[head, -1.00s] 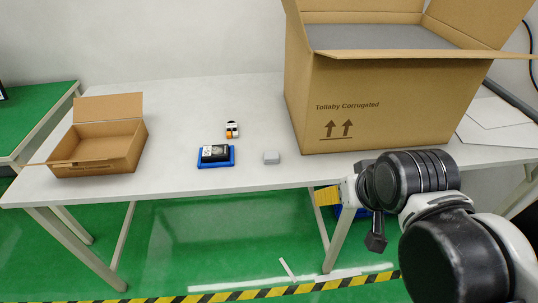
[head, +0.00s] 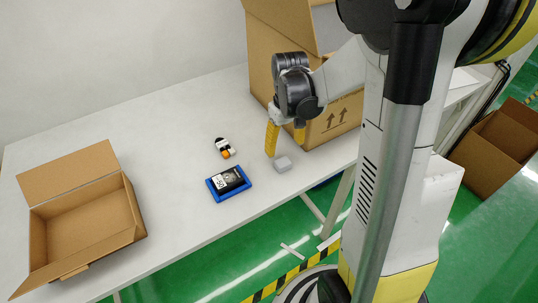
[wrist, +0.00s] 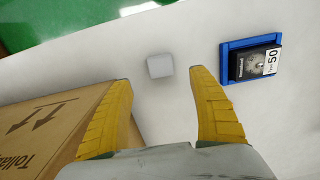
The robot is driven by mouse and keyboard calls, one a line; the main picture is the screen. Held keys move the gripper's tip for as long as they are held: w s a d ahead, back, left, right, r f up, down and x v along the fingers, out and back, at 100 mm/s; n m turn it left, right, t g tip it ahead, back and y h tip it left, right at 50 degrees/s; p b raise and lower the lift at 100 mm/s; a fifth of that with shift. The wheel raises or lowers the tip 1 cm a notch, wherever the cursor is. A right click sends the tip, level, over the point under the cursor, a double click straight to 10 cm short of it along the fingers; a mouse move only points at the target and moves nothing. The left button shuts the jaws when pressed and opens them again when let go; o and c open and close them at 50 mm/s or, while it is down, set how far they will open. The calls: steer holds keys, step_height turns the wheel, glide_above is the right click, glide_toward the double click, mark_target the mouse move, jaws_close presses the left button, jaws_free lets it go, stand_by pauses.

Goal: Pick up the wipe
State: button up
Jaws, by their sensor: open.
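A small light grey block (head: 283,164), the likeliest wipe, lies on the white table near its front edge. It also shows in the wrist view (wrist: 160,66), just beyond the gap between my fingertips. My gripper (head: 286,148) has yellow fingers spread apart and is empty. It points down over the table beside the block, and the block is not between the fingers in the head view. In the wrist view my open gripper (wrist: 161,80) frames the space just short of the block. Whether a finger touches it cannot be told.
A blue tray (head: 214,193) with a black labelled box (head: 229,180) lies left of the block. A white, black and orange item (head: 225,148) lies behind it. A large carton (head: 262,70) stands close behind my gripper. An open small carton (head: 128,222) stands at left.

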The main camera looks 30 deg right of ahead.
mark_target(283, 162)
step_height(283, 162, down, 3)
steer(key=shift+d+f+b, duration=0.1)
steer(key=shift+d+b, duration=0.05)
steer(key=shift+b, duration=0.3)
steer(key=f+b, duration=0.1)
steer(key=f, duration=0.1)
steer(key=f+b, duration=0.2)
steer(key=f, duration=0.1)
steer(key=shift+w+a+f, duration=0.1)
steer(key=shift+a+f, duration=0.1)
steer(key=shift+f, duration=0.15)
steer(key=shift+r, duration=0.1)
steer(key=shift+c, duration=0.3)
steer(key=c, duration=0.9)
